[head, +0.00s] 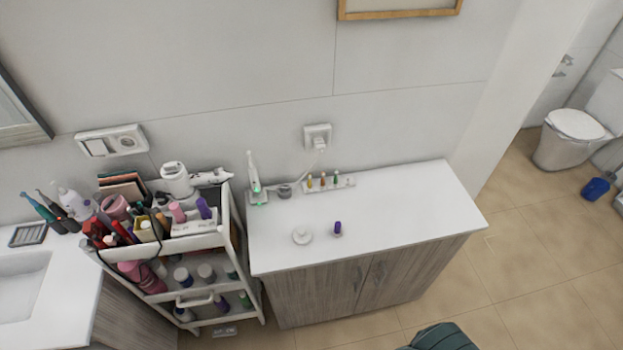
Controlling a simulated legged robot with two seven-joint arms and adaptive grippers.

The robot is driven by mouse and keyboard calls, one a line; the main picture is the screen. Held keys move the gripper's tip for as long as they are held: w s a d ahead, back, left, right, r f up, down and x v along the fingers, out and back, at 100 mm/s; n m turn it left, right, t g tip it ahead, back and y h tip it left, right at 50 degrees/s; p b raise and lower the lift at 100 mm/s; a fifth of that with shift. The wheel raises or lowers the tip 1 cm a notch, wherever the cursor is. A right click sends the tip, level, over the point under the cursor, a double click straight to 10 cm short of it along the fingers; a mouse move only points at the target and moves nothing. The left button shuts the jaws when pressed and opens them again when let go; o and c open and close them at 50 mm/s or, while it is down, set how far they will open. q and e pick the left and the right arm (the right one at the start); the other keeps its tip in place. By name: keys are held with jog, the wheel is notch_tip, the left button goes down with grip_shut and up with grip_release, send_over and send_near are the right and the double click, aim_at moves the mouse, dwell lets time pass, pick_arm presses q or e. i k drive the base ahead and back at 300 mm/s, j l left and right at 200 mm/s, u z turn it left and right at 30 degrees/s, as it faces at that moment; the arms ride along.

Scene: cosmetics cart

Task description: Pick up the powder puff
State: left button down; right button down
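A small round white item (302,236), which looks like the powder puff, lies on the white countertop (400,205) near its front edge. It has a small raised part on top, and nothing covers it. A small purple-capped bottle (337,228) stands upright just to its right, apart from it. Neither of my grippers shows in the head view.
A white cart (225,235) crowded with cosmetics stands left of the counter. An electric toothbrush on a stand (255,180), a small grey round item (285,191) and a tray of small bottles (341,184) line the counter's back. The counter's right part is clear.

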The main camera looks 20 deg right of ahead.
aim_at(337, 232)
jog(key=l+z, duration=0.45)
jog(key=l, duration=0.3)
jog(key=l+z, duration=0.45)
jog(key=l, duration=0.35)
